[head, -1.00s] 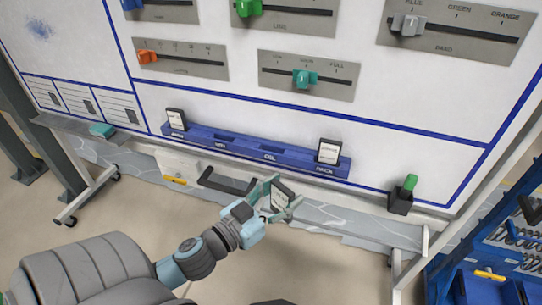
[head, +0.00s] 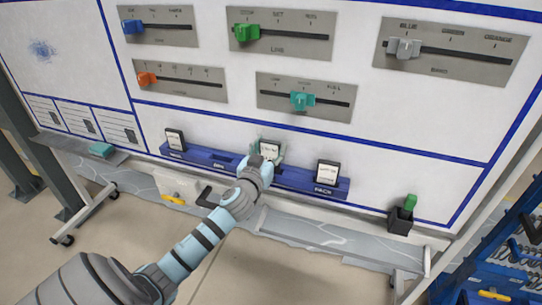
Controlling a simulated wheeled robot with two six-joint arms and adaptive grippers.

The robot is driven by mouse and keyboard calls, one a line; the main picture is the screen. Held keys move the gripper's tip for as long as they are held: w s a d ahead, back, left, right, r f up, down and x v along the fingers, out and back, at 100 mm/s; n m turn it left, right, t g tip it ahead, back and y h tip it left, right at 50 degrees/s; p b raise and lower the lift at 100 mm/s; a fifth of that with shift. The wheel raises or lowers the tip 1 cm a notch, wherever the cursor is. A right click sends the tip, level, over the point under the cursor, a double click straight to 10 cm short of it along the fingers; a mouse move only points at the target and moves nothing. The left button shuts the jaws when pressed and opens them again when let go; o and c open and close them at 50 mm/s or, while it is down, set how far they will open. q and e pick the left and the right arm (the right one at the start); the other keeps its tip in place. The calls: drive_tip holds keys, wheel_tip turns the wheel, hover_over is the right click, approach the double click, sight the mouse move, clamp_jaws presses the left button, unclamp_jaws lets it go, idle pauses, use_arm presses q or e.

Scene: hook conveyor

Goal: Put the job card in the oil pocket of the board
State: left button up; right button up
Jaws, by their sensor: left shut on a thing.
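My left gripper (head: 266,156) is shut on a job card (head: 269,149), a white card with a dark edge. It holds the card upright at the blue pocket rack (head: 208,160) on the board (head: 225,108). The card is over the third pocket from the left, whose OIL label, readable earlier, is now hidden behind my gripper. The card's lower edge is hidden, so I cannot tell whether it sits in the pocket. Other cards stand in the leftmost pocket (head: 175,139) and the PACK pocket (head: 327,173). My right gripper is not in view.
Slider panels with coloured knobs, such as a teal one (head: 302,101), are above the rack. A black cup (head: 401,221) with a green marker is at the right. A teal block (head: 102,149) lies on the left ledge. A blue tool rack (head: 500,262) stands at lower right.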

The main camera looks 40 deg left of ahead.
sight(269, 159)
use_arm(q)
drive_tip(key=shift+w+a+f, duration=0.1)
drive_tip(key=shift+w+f, duration=0.1)
drive_tip(key=shift+w, duration=0.1)
wheel_tip(269, 159, down, 3)
drive_tip(key=shift+s+f+b, duration=0.1)
drive_tip(key=shift+b, duration=0.65)
drive_tip(key=o, duration=1.1)
drive_tip(key=shift+o, duration=0.2)
